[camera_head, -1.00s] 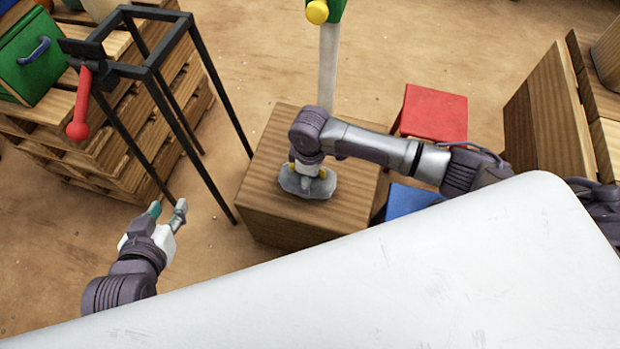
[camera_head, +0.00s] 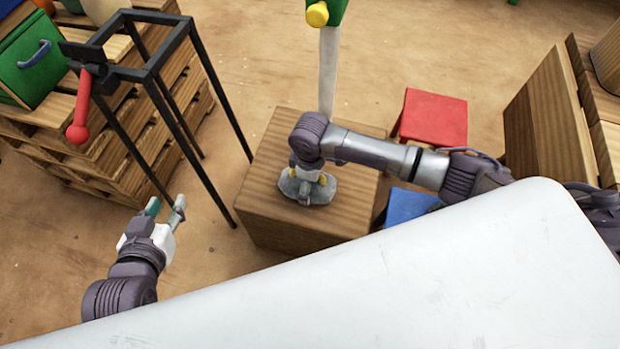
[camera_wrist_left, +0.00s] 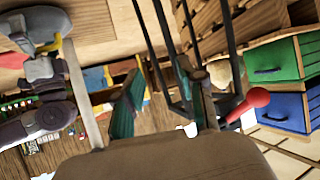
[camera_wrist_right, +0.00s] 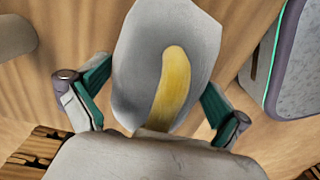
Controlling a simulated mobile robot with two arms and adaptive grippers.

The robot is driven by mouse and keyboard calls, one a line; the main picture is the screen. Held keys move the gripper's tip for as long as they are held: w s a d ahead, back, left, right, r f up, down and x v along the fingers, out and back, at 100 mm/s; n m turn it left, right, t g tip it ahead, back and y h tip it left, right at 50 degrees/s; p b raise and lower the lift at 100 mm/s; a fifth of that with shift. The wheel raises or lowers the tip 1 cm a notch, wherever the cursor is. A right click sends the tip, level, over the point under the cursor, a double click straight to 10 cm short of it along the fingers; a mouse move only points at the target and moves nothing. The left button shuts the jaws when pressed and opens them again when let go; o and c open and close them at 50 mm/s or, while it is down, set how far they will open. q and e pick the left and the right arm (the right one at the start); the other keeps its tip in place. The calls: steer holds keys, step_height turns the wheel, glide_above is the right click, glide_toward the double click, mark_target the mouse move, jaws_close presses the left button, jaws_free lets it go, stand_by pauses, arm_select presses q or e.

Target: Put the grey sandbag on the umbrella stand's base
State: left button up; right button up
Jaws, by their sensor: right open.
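The grey sandbag (camera_head: 310,190) with a yellow strap lies on top of a wooden box (camera_head: 268,205). In the right wrist view the sandbag (camera_wrist_right: 135,60) and its strap are between the spread fingers of my right gripper (camera_wrist_right: 157,95). Gaps show between the fingers and the bag. In the head view the right wrist hides part of the bag. My left gripper (camera_head: 166,206) is open and empty, low at the left, apart from the box. A pale post (camera_head: 327,70) with a green top rises behind the box. I cannot tell which thing is the umbrella stand's base.
A black metal frame (camera_head: 160,85) stands left of the box, by stacked pallets (camera_head: 95,150) with a green case (camera_head: 35,60). Wooden crates (camera_head: 545,115) stand far right.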

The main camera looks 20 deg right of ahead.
steer(key=shift+r, duration=0.25)
step_height(320, 180, up, 6)
steer(key=p, duration=0.2)
steer(key=shift+p, duration=0.3)
step_height(320, 180, up, 3)
steer(key=shift+f+p, duration=0.1)
steer(key=shift+p, duration=0.4)
step_height(320, 180, up, 2)
steer(key=shift+r+p, duration=0.1)
steer(key=shift+p, duration=0.25)
arm_select(q)
steer(key=s+a+f+g+y, duration=0.1)
steer(key=s+a+f+g, duration=0.1)
steer(key=s+g, duration=0.2)
steer(key=s+a+f+g+y, duration=0.1)
steer(key=s+a+f+g, duration=0.1)
steer(key=s, duration=0.6)
steer(key=shift+s+a+f+g, duration=0.15)
steer(key=shift+s+f+g, duration=0.3)
steer(key=shift+g, duration=0.65)
arm_select(e)
steer(key=shift+r, duration=0.4)
